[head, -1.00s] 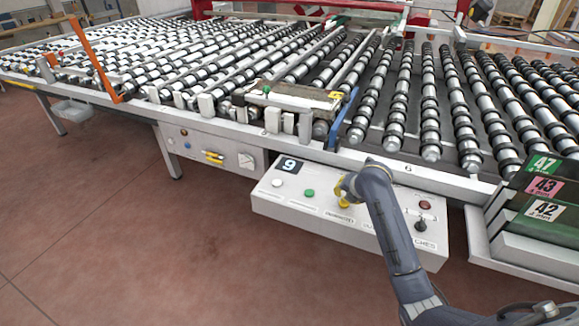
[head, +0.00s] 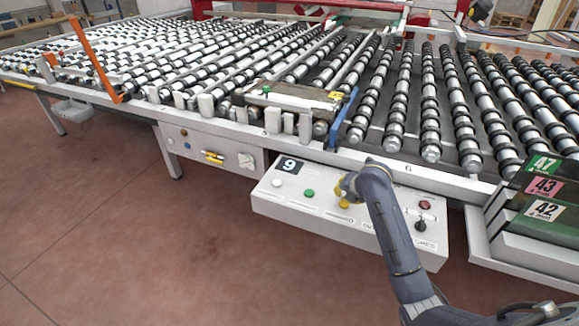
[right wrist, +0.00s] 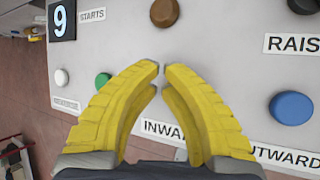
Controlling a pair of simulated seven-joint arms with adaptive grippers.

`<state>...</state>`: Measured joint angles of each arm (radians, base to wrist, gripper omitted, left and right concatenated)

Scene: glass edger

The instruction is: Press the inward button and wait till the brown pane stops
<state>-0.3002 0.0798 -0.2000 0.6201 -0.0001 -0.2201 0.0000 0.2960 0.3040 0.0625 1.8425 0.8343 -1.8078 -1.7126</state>
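The control box (head: 290,208) carries several buttons on its sloped top. My right gripper (head: 345,190) is over the middle of this box, fingers pointing at its face. In the right wrist view its yellow fingers (right wrist: 160,68) are drawn together, with a thin gap at the tips and nothing held. The inward label (right wrist: 165,130) shows partly between the fingers. No button shows directly above that label; the fingertips cover that spot. I cannot tell whether they touch it. A brown button (right wrist: 164,12) sits beyond the tips. I cannot make out a brown pane. My left gripper is out of view.
A white button (right wrist: 62,77), a green button (right wrist: 103,80) and a blue button (right wrist: 291,107) lie around the fingers. The roller table (head: 420,100) stretches behind the box. Numbered green slats (head: 540,190) stand at right. Open floor (head: 120,230) lies at front left.

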